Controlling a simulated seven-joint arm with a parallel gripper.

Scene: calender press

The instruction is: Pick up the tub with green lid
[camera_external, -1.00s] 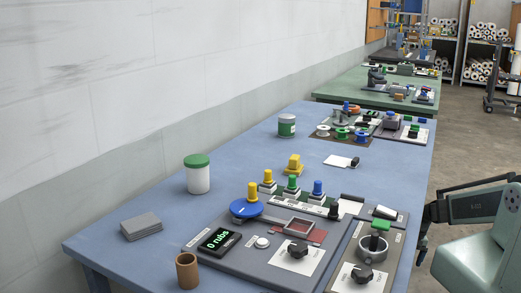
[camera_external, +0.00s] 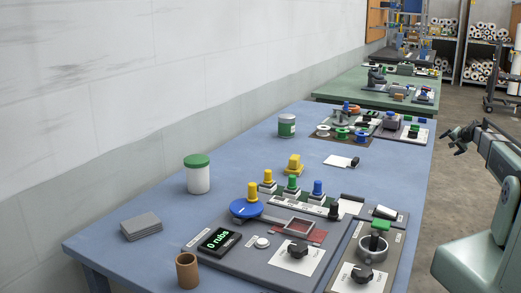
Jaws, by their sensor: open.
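The tub with green lid (camera_external: 197,175) stands upright on the blue table, left of the middle. It has a white body and a flat green lid, and nothing touches it. A second, smaller tub (camera_external: 287,126) with a green band stands farther back near the wall side. My gripper (camera_external: 453,143) is open and empty, off the right edge of the table, well apart from the tub.
A grey panel (camera_external: 215,265) with knobs and a counter fills the table front. Colored stamps (camera_external: 292,190) stand in a row right of the tub. A brown cup (camera_external: 187,270) and grey plates (camera_external: 141,227) are nearer. Blue table around the tub is clear.

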